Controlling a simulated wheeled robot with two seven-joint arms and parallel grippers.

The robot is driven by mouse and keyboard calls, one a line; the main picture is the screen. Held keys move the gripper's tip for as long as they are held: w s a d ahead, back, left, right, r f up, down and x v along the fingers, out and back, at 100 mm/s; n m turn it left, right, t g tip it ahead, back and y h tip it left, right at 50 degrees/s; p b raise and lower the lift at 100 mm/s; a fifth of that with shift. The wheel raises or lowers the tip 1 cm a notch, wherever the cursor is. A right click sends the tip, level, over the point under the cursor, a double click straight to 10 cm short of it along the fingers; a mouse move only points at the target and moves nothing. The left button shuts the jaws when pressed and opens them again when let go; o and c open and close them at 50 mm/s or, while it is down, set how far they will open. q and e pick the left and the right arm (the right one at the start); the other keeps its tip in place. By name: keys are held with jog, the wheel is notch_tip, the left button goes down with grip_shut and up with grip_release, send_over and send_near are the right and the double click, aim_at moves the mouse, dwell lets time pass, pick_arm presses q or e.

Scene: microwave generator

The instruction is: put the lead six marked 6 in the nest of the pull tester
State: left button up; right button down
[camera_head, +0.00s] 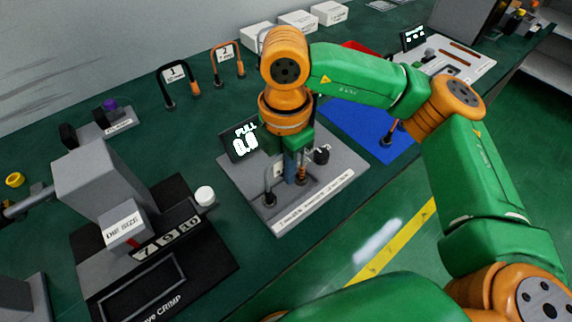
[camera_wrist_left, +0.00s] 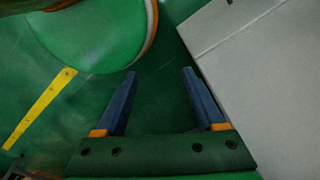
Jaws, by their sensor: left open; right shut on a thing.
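The pull tester (camera_head: 335,178) is a grey base with a black display reading PULL 0.0 and a white label strip on its front edge. My right gripper (camera_head: 290,178) points down over the middle of its base, at the nest. I cannot tell whether the lead touches the nest. My left gripper (camera_wrist_left: 160,74) is open and empty in the left wrist view.
A crimp press (camera_head: 100,185) with a die-size block stands at left. Leads marked 1 (camera_head: 168,85) and 2 (camera_head: 240,68) stand behind. A blue mat (camera_head: 350,120) with an orange-ended lead lies right of the tester. White boxes (camera_head: 297,20) line the back.

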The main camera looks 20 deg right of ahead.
jog(key=shift+f, duration=0.2)
jog(key=c, duration=0.9)
grip_release()
jog(key=shift+r, duration=0.1)
jog(key=shift+r, duration=0.3)
notch_tip(320, 180, up, 11)
jog(key=shift+f+p, duration=0.15)
jog(key=shift+p, duration=0.4)
jog(key=shift+r, duration=0.5)
